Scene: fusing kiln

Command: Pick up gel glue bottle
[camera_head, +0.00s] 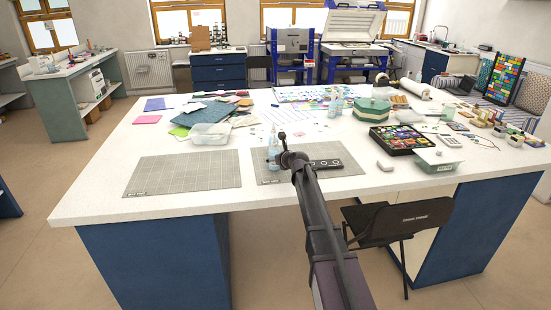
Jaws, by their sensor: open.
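A small pale-blue, see-through bottle (273,148), which looks like the gel glue bottle, stands upright on the right-hand grey cutting mat (258,178). Its label is too small to read. My gripper (284,149) is at the end of my dark arm, just right of the bottle in the picture and partly overlapping it. The jaws are small and dark, open, with nothing seen held. I cannot tell whether they touch the bottle or how far apart they are in depth.
Another cutting mat (183,172) lies bare to the left. A clear tray (204,134) is behind it. More bottles (336,102) stand farther back near a green-lidded container (372,109). A black box of coloured pieces (403,139) is at right. A black chair (400,222) stands in front.

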